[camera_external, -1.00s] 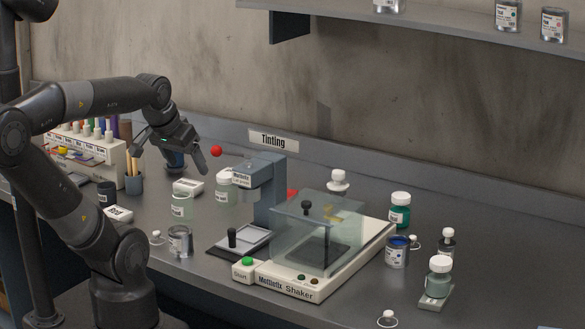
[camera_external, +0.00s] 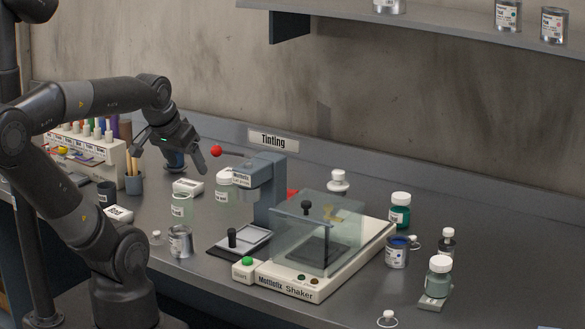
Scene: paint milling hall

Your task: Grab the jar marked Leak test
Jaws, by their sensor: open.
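Several jars stand on the bench, and their labels are too small to read, so I cannot tell which is marked Leak test. A pale open glass jar (camera_external: 181,208) stands left of the tinting stand. A pale jar with a white lid (camera_external: 224,190) stands just behind it. A green jar with a white lid (camera_external: 400,213) is at right, and a grey-green white-lidded jar (camera_external: 438,281) sits on a small plate at front right.
A shaker (camera_external: 285,285) with a clear cover fills the middle, beside a grey stand (camera_external: 266,195). A bottle rack (camera_external: 98,155) is at left. The far right bench is mostly clear.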

